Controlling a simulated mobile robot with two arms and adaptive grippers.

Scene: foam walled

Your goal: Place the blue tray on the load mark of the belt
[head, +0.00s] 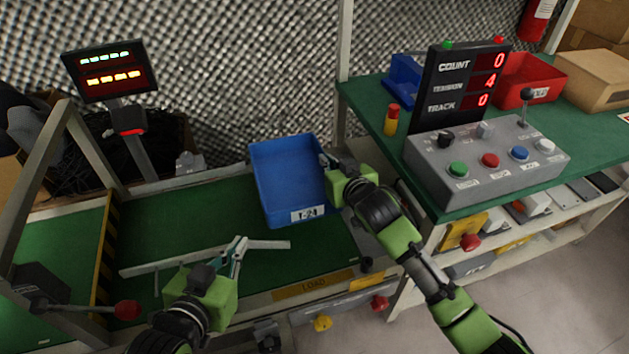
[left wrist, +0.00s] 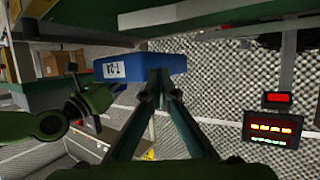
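The blue tray (head: 282,165), with a white label on its near wall, is over the right end of the green belt (head: 185,222). I cannot tell whether its base touches the belt. My right gripper (head: 326,164) is at the tray's right wall, its fingers closed on the rim. My left gripper (head: 236,250) is shut and empty, beside a grey bar over the belt. The left wrist view, upside down, shows the left fingertips (left wrist: 160,76) together in front of the tray (left wrist: 140,67). A yellow LOAD plate (head: 313,285) is on the belt's front rail, nearer than the tray.
A control box (head: 487,165) and display (head: 463,85) stand on the green table at right, with a red bin (head: 530,80) behind. A lit sign (head: 105,72) stands behind the belt.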

